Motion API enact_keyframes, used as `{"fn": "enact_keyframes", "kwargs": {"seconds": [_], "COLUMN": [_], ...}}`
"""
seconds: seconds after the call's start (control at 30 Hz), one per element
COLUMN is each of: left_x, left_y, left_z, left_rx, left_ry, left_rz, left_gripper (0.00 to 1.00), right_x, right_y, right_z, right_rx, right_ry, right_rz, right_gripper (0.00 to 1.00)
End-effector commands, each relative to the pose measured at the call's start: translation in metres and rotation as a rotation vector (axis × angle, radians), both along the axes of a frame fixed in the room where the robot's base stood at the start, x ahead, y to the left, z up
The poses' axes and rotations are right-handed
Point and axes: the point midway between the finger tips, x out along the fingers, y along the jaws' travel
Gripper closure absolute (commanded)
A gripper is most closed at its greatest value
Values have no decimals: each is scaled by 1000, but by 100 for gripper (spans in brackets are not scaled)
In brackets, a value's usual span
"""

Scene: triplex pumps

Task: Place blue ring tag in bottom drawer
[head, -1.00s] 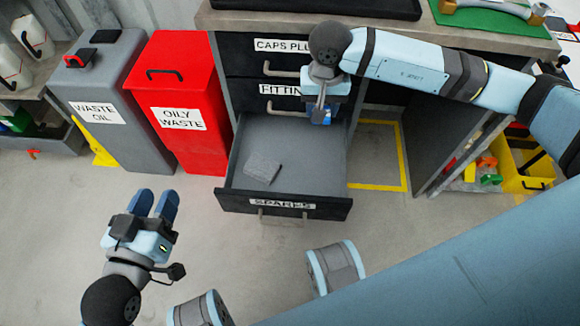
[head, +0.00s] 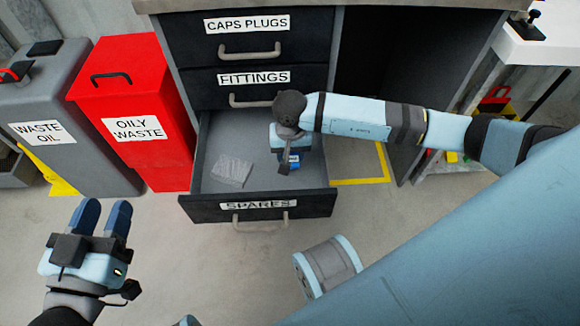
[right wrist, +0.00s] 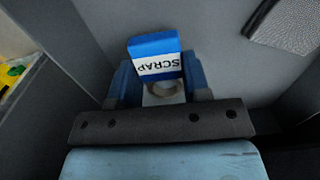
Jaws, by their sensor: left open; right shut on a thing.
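The blue ring tag (right wrist: 153,48), with a white label reading SCRAP, is in the right wrist view between the fingers of my right gripper (right wrist: 160,85). A ring shows at its lower end. In the head view, my right gripper (head: 288,160) is over the right part of the open bottom drawer (head: 240,210), labelled SPARES. A bit of the blue tag shows there, mostly hidden by the gripper and wrist. I cannot tell whether the tag touches the drawer floor. My left gripper (head: 102,218) is open and empty, over the floor left of the drawer.
A grey patterned item (head: 231,171) lies in the drawer's left part. The FITTINGS drawer (head: 255,88) and CAPS PLUGS drawer (head: 247,40) above are shut. A red OILY WASTE bin (head: 135,100) and grey WASTE OIL bin (head: 60,110) stand at left.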

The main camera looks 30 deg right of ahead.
Motion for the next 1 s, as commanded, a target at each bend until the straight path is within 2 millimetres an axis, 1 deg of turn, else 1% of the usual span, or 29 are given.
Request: {"fn": "enact_keyframes", "kwargs": {"seconds": [0.03,0.17,0.33,0.43,0.6,0.7,0.83,0.87,0.9,0.93,0.97,1.0], "left_x": [1,2,3,7,11,11,10,10,10,10,10,10], "left_y": [0,1,2,4,7,7,6,6,7,6,6,6], "left_z": [0,0,-7,-4,7,8,4,6,6,6,6,5], "left_rx": [7,13,35,59,81,78,77,77,77,76,76,76], "left_ry": [-12,-29,-67,-104,-143,-144,-146,-147,-147,-147,-147,-146], "left_rz": [0,1,9,8,6,6,8,8,8,8,8,8], "left_gripper": [57,57,57,57,57,57,57,57,57,57,57,57], "right_x": [0,1,-1,0,0,0,1,1,0,0,0,0], "right_y": [0,0,1,0,0,0,0,0,0,0,0,0], "right_z": [-5,-12,-38,-50,-49,-50,-54,-53,-52,-52,-52,-52], "right_rx": [0,0,1,0,0,0,-1,-1,0,0,0,0], "right_ry": [-1,-1,2,0,-1,-1,-2,-2,-1,-1,-1,-1], "right_rz": [-1,-1,0,-1,0,0,0,0,0,0,0,0], "right_gripper": [81,81,81,81,81,81,81,49,40,33,31,31]}}
